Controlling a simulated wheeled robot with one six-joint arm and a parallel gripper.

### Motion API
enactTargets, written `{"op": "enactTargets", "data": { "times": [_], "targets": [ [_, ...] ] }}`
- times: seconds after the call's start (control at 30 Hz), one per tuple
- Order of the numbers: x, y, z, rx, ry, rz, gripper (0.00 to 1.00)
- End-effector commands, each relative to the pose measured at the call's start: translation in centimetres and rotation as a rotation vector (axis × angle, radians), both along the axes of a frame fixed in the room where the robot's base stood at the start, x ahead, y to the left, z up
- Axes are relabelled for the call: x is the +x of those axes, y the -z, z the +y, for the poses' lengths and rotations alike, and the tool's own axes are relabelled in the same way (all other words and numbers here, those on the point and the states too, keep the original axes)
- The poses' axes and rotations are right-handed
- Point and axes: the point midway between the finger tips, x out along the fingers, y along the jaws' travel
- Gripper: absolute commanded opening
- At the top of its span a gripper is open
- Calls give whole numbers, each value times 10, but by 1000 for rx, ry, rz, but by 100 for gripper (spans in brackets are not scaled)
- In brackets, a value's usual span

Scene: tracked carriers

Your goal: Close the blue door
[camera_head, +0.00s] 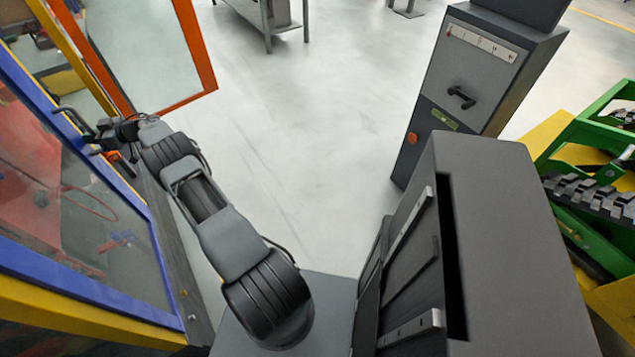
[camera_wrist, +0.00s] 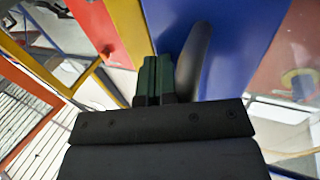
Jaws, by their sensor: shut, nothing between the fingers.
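The blue door (camera_head: 135,197) is at the left of the head view, a blue frame around a clear pane. It lies close along the yellow frame, and I cannot tell whether a gap is left. Its dark bar handle (camera_head: 74,119) is on the upper right part of the frame. My gripper (camera_head: 98,147) is at the door's edge, just beside the handle. In the wrist view, the green fingers of my gripper (camera_wrist: 154,72) are together and empty. The handle (camera_wrist: 194,58) stands right beside them, in front of the blue door (camera_wrist: 243,50). Contact is unclear.
An orange-framed door (camera_head: 203,50) stands open beyond the yellow post (camera_head: 78,55). A grey cabinet (camera_head: 470,85) with a black handle stands at the right, near a green and yellow tracked carrier (camera_head: 590,180). The floor (camera_head: 310,130) between them is clear.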

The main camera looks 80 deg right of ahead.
Motion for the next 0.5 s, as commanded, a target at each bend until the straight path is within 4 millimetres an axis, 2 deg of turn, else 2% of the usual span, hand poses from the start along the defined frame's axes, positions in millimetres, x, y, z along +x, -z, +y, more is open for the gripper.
{"op": "enactTargets", "data": {
  "times": [0.03, 0.17, 0.3, 0.4, 0.5],
  "targets": [
    [4, -8, 8, -3, -16, -12, 0],
    [-3, -7, -1, -2, -17, -13, 0],
    [-17, -5, -23, 0, -9, -10, 0],
    [-36, -4, -44, 1, 0, -6, 0],
    [-50, -3, -57, 2, -2, -6, 0]
  ]
}}
